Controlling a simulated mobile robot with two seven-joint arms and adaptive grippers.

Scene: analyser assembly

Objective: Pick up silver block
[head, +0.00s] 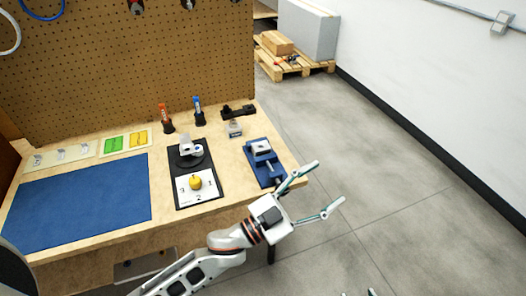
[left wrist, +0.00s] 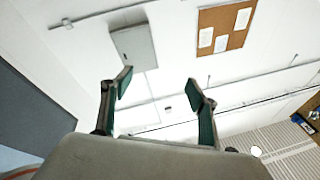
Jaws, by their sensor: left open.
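A small silver-grey block (head: 235,128) stands on the wooden workbench, behind the blue vise (head: 264,166). Another pale grey piece (head: 262,147) sits on top of the vise. I cannot tell which of these is the silver block. My left gripper (head: 329,182) is open and empty, past the bench's right edge and to the right of the vise. Small tips at the head view's bottom edge may belong to my right gripper (head: 358,293); the rest is out of frame.
The bench holds a blue mat (head: 80,200), a black stand with a yellow object (head: 195,182), orange (head: 165,116) and blue (head: 198,110) upright tools, and a black part (head: 238,112). A pegboard (head: 130,70) rises behind. Open floor lies right of the bench.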

